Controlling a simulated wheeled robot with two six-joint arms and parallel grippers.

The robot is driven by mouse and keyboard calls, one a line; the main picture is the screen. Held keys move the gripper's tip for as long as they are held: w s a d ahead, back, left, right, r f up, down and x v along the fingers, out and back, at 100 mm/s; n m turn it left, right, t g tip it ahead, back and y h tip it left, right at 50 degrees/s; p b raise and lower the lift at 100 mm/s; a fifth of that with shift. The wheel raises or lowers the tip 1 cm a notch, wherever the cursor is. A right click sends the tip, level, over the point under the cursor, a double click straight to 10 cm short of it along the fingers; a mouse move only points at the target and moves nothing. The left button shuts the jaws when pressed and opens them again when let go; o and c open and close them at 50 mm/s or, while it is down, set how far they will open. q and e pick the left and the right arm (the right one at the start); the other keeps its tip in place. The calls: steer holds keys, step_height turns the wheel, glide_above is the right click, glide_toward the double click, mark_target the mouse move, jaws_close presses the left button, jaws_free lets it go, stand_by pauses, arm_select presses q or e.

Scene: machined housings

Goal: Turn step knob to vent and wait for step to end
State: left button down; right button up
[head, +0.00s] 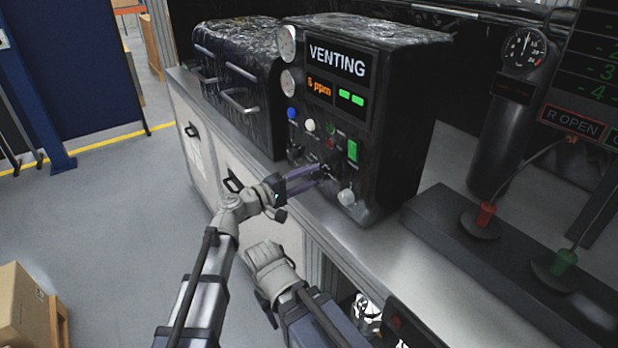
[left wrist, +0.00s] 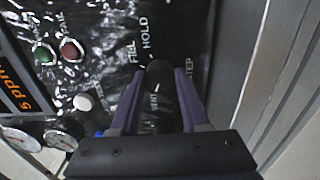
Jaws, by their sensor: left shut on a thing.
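The step knob (left wrist: 158,75) is a small dark knob on the black panel of the machine (head: 400,110). In the left wrist view it stands between the two purple fingers of my left gripper (left wrist: 160,88), which is shut on it. The labels FILL, HOLD, VENT and STEP show around it; the fingers and knob partly cover VENT. In the head view my left gripper (head: 318,172) reaches the lower panel from the left and hides most of the knob. The display (head: 336,62) reads VENTING, with an orange ppm figure and two green bars below. No fingers of my right gripper show.
Blue, white, green and red buttons, a lit green switch (head: 352,150) and a pale knob (head: 346,196) sit close around my gripper. Two gauges (head: 288,43) are at the panel's left edge. A dark plinth (head: 430,215) with red and green valves stands to the right.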

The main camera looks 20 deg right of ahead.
arm_select(q)
steer(key=shift+c, duration=2)
jaws_free()
steer(key=shift+a, duration=0.1)
steer(key=v, duration=0.7)
steer(key=shift+s+a, duration=0.15)
steer(key=shift+a, duration=0.15)
